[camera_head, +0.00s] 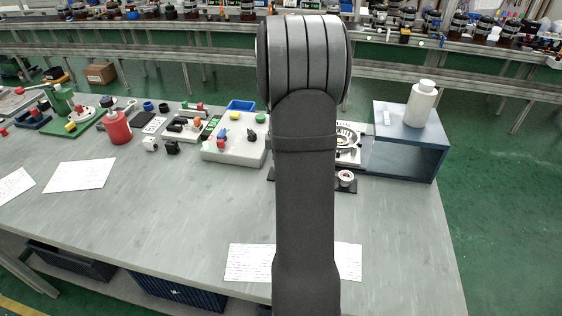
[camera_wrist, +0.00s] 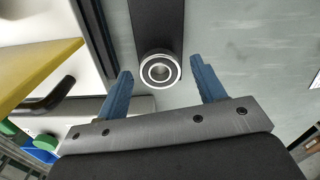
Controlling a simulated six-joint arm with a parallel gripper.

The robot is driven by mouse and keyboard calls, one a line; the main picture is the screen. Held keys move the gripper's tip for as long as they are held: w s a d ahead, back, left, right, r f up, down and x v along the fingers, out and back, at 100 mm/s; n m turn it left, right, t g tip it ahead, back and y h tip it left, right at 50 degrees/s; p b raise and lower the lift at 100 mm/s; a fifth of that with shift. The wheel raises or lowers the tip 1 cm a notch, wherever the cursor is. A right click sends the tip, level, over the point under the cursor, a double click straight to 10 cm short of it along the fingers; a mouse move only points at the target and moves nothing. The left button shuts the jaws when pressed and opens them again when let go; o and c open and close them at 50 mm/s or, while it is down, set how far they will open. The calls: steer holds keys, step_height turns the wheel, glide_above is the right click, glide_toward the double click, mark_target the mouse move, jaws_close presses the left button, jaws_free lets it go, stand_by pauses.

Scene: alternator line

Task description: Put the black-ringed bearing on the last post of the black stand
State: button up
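In the wrist view, a round bearing (camera_wrist: 160,70) with a bright silver outer rim, a dark ring inside it and a paler centre sits at the near end of a flat black strip, seemingly the black stand (camera_wrist: 157,25). My gripper (camera_wrist: 160,66) has two blue fingers, spread apart on the left and right of this bearing; neither visibly touches it. In the head view, a small ringed part (camera_head: 346,177) sits on the right end of a black base (camera_head: 344,188). My arm hides the middle of that base and my gripper. I cannot make out separate posts.
A white control box (camera_head: 233,150) with coloured knobs stands left of my arm. A blue-grey shelf (camera_head: 410,150) with a white bottle (camera_head: 421,103) stands at the right. The front of the table is mostly clear apart from papers.

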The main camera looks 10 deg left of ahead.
steer(key=shift+r, duration=0.1)
step_height(320, 180, up, 12)
stand_by(0.5)
steer(key=shift+f, duration=4.1)
steer(key=shift+f, duration=0.1)
